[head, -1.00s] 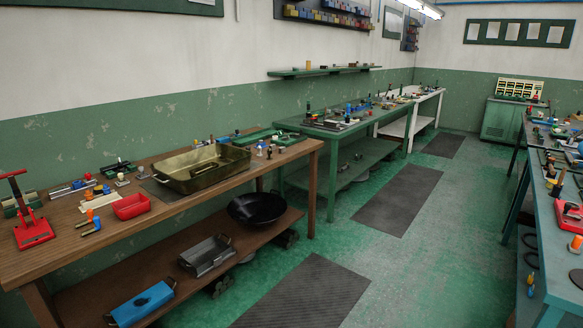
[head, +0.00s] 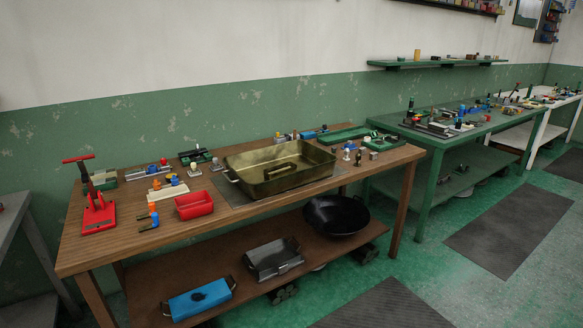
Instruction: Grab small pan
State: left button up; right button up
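Several pans show in the head view. A large brass-coloured rectangular pan (head: 245,172) stands on the wooden table's top. A small red tray (head: 194,205) sits on the tabletop, left of the brass pan. I cannot tell which of these is the small pan. Neither of my grippers is in view.
The wooden table (head: 120,239) stands against the wall, with a red lever press (head: 97,200) at its left end. A green table (head: 437,142) stands further right. Dark floor mats (head: 390,305) lie in front, and the green floor between them is clear.

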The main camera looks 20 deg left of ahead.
aim_at(289, 166)
jog(key=i, duration=0.05)
jog(key=u, duration=0.75)
